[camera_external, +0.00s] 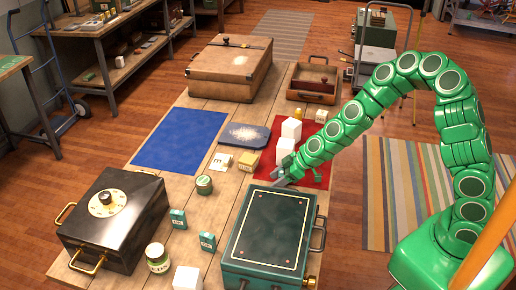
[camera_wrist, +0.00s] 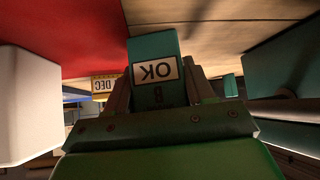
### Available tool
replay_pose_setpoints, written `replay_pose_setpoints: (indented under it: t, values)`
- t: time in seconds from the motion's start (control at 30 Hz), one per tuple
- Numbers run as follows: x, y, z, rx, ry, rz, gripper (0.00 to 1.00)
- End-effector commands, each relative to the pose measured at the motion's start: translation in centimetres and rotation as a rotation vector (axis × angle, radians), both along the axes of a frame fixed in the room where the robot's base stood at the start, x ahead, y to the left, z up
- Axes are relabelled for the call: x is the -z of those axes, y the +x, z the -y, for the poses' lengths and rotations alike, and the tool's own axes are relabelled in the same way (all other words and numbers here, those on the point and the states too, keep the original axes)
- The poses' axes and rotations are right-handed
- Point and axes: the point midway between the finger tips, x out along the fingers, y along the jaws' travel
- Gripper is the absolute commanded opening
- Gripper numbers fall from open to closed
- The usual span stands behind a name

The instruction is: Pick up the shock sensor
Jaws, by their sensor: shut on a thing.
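My gripper (camera_external: 284,178) is low over the table at the front edge of the red mat (camera_external: 318,170), just behind the green case. In the wrist view my gripper (camera_wrist: 160,95) is shut on a small teal box (camera_wrist: 155,72) with a white label reading "OK", which appears upside down. I cannot tell whether this box is the shock sensor or whether it is clear of the table. In the external view the held box is hidden. Two similar small teal boxes (camera_external: 178,219) stand at the front, the other one (camera_external: 208,242) nearer the green case.
The green case (camera_external: 270,235) is close in front of my gripper. White blocks (camera_external: 291,129) stand on the red mat; one looms at left in the wrist view (camera_wrist: 25,105). A yellow "DEC" block (camera_wrist: 104,85) is near. The blue mat (camera_external: 180,138) is clear.

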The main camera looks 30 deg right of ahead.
Motion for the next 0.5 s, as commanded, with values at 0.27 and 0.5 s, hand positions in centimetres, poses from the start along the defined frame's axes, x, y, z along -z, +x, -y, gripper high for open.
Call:
replay_pose_setpoints:
  t: [0.27,0.5]
  values:
    - [-0.4,0.0,0.0,0.000,0.000,0.002,0.21]
    - [-2.7,0.0,0.0,-0.001,-0.001,0.003,0.21]
